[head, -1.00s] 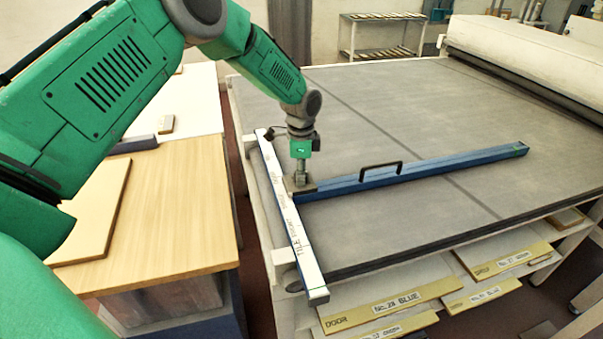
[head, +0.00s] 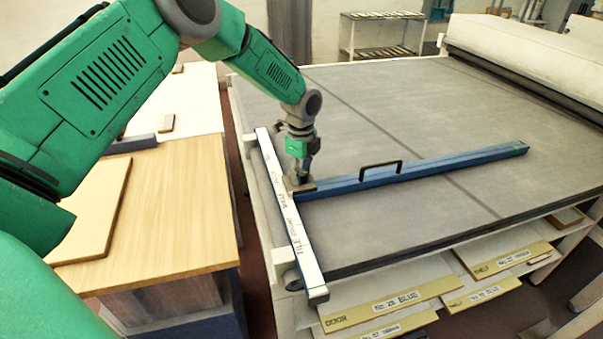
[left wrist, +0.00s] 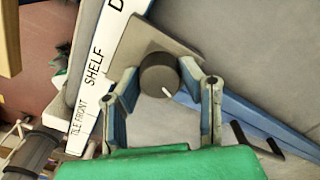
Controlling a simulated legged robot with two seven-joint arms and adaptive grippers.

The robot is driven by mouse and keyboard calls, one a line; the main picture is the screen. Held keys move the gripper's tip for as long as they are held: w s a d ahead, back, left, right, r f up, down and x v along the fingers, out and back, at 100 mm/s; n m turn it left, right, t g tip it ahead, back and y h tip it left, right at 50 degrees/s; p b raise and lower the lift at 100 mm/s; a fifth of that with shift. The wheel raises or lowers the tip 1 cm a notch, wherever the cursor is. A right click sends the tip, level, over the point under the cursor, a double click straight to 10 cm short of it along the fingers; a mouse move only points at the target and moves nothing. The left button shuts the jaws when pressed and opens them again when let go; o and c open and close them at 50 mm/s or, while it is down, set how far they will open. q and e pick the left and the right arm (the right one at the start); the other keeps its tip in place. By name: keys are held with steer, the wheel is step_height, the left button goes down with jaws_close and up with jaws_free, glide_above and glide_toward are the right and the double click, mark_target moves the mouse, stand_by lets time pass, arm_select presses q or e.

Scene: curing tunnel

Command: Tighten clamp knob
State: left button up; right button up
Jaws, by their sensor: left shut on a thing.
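The dark round clamp knob (left wrist: 160,75) shows in the left wrist view, with a short white mark on its rim. It sits on a grey-brown clamp plate (left wrist: 135,45), which shows in the head view (head: 303,187) where the blue bar meets the white strip. My left gripper (left wrist: 163,85) points down at it, its two fingers on either side of the knob and shut on it. In the head view my left gripper (head: 302,168) hides most of the knob. The blue bar (head: 440,164) has a black handle (head: 381,167). My right gripper is not in view.
The white lettered strip (head: 290,225) runs along the left edge of the grey conveyor bed (head: 400,110). A wooden table (head: 165,200) stands to the left. Labelled boards (head: 390,302) lie on a shelf below the bed. A roller housing (head: 530,50) stands at the back right.

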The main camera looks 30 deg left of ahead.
mark_target(301, 172)
arm_select(q)
steer(key=shift+s+f, duration=0.15)
steer(key=shift+f, duration=0.05)
steer(key=o, duration=0.9)
steer(key=shift+o, duration=1.3)
steer(key=shift+r, duration=0.1)
steer(key=shift+w+r, duration=0.2)
steer(key=shift+r, duration=0.1)
step_height(301, 172, up, 11)
